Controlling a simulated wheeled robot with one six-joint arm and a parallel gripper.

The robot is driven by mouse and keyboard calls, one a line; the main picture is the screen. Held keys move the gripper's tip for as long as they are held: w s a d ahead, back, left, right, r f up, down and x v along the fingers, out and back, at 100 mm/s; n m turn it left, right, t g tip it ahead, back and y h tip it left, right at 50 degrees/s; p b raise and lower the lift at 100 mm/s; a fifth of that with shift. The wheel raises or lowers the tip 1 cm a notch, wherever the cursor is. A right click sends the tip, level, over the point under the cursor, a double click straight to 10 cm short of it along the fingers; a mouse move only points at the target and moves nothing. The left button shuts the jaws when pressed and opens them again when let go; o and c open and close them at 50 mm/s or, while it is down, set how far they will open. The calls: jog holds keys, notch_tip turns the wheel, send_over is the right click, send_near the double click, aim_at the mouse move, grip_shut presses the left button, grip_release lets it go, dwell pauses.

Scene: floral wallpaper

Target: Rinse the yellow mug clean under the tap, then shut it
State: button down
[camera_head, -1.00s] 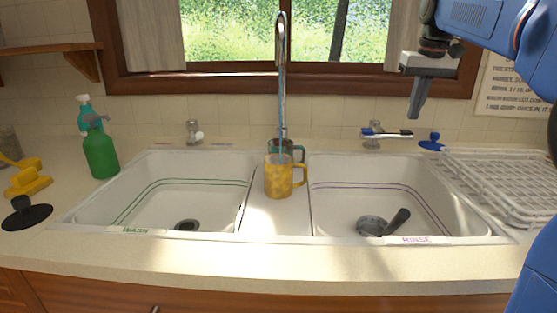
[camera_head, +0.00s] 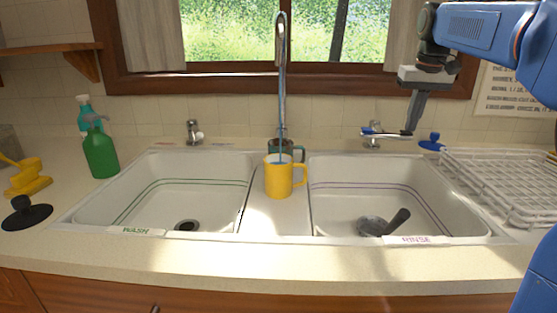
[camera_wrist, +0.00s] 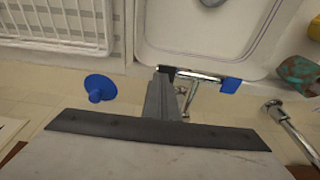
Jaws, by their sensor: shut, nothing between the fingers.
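The yellow mug (camera_head: 278,180) stands upright on the divider between the two basins, handle to the right, under the tall chrome spout (camera_head: 281,40). Its outside looks plain yellow. A thin pale stream appears to run from the spout into it, and its top looks bluish. The blue-ended tap lever (camera_head: 385,134) is behind the right basin; it also shows in the wrist view (camera_wrist: 205,76). My gripper (camera_head: 409,132) is shut and empty at the lever's right end. In the wrist view its fingertips (camera_wrist: 166,74) overlap that end; I cannot tell whether they touch.
A dark green mug (camera_head: 297,152) is behind the yellow one. A second tap (camera_head: 194,132) is behind the left basin. A ladle-like utensil (camera_head: 372,226) lies in the right basin. A white rack (camera_head: 500,175) and a blue stopper (camera_head: 433,142) are at the right.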

jog(key=shift+f, duration=0.95)
jog(key=shift+d, duration=0.1)
jog(key=shift+d, duration=1.4)
jog(key=shift+r, duration=0.25)
notch_tip(320, 180, up, 7)
jog(key=shift+s+f, duration=0.1)
jog(key=shift+f, duration=0.05)
